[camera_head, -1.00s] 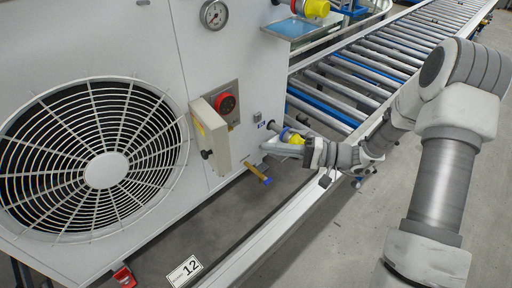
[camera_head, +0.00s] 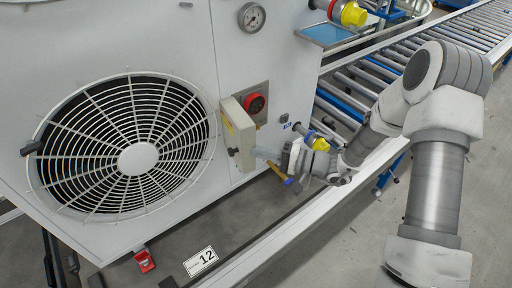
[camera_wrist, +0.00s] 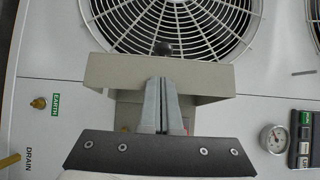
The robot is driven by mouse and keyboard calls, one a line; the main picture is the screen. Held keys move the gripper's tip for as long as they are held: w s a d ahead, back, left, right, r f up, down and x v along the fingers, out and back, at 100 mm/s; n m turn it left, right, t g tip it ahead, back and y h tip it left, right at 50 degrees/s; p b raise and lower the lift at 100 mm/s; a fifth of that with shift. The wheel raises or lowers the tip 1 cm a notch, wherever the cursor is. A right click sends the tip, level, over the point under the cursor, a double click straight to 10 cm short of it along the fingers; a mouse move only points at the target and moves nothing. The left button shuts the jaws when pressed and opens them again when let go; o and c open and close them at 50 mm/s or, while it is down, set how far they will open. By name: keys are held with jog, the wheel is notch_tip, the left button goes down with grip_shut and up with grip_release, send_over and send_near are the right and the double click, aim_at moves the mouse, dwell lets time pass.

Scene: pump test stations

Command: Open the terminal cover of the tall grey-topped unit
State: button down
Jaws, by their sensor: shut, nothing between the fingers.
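The beige terminal cover (camera_head: 238,133) sticks out from the pale unit's front face (camera_head: 290,75), right of the fan grille. It has a black knob, low on its left side. The unit's top is out of view. In the wrist view the cover (camera_wrist: 105,72) looks like a shallow lid with side lips, standing out from its base; how far it has swung is unclear. The knob (camera_wrist: 163,48) shows beyond its edge. My gripper (camera_head: 260,153) is shut and empty, its tips at the cover's right side. In the wrist view the closed fingers (camera_wrist: 161,88) overlap the cover; contact is unclear.
A red rotary switch (camera_head: 255,102) sits right behind the cover. A gauge (camera_head: 252,17) is above. A roller conveyor (camera_head: 365,85) runs at right.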

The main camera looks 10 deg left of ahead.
jog(key=s+a+b, duration=0.1)
jog(key=a+b, duration=0.2)
jog(key=shift+s, duration=0.4)
